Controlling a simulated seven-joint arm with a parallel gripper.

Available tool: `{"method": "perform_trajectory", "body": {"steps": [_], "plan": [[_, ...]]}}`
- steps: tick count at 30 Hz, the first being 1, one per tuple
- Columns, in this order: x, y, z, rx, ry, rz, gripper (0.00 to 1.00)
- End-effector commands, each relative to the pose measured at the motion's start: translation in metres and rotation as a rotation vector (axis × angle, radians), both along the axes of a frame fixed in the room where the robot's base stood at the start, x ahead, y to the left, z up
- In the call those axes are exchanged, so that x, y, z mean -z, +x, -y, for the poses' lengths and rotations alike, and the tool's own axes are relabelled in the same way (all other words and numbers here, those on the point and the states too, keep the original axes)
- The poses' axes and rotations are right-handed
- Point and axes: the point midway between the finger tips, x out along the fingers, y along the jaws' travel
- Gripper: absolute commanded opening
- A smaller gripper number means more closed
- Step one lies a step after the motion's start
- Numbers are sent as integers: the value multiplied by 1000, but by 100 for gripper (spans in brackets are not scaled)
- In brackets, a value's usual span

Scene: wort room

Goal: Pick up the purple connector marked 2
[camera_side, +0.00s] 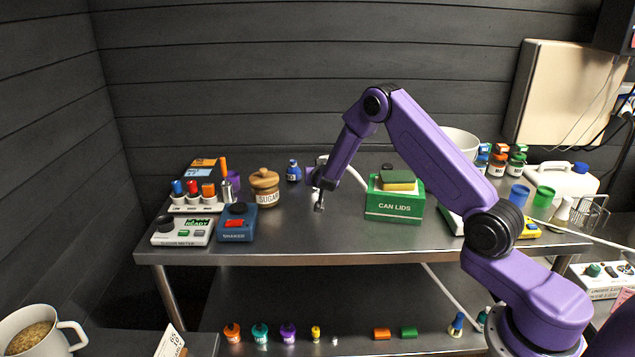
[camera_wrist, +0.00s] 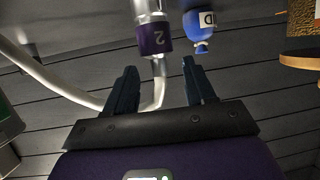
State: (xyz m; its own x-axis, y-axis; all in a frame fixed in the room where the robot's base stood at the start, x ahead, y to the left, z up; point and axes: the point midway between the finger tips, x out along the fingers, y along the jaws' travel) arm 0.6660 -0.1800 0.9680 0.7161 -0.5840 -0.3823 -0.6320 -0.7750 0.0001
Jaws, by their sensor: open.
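The purple connector marked 2 (camera_wrist: 154,39) shows at the top of the wrist view, with its number upside down in the picture. It is on a pale metallic fitting, and a white hose (camera_wrist: 68,86) curves close by. My gripper (camera_wrist: 159,66) is open, and its two dark fingers point toward the connector, which appears just beyond the fingertips and roughly in line with the gap. Nothing is held between them. In the side view my gripper (camera_side: 319,206) is low over the metal table, and I cannot clearly make out the connector there.
A blue bottle (camera_wrist: 198,30) is right of the connector in the wrist view; it also shows in the side view (camera_side: 293,171). The sugar jar (camera_side: 265,188) stands left of my gripper, the green can lids box (camera_side: 394,203) right. Bare tabletop (camera_side: 300,235) lies in front.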

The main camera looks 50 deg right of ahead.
Motion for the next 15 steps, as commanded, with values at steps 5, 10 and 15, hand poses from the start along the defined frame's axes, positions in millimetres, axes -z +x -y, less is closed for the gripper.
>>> {"method": "perform_trajectory", "body": {"steps": [5, 10, 15], "plan": [[4, 12, 12, 1, 0, 1, 54], [10, 27, 24, 2, 1, 1, 54], [14, 35, 31, 0, 0, 0, 54]]}}
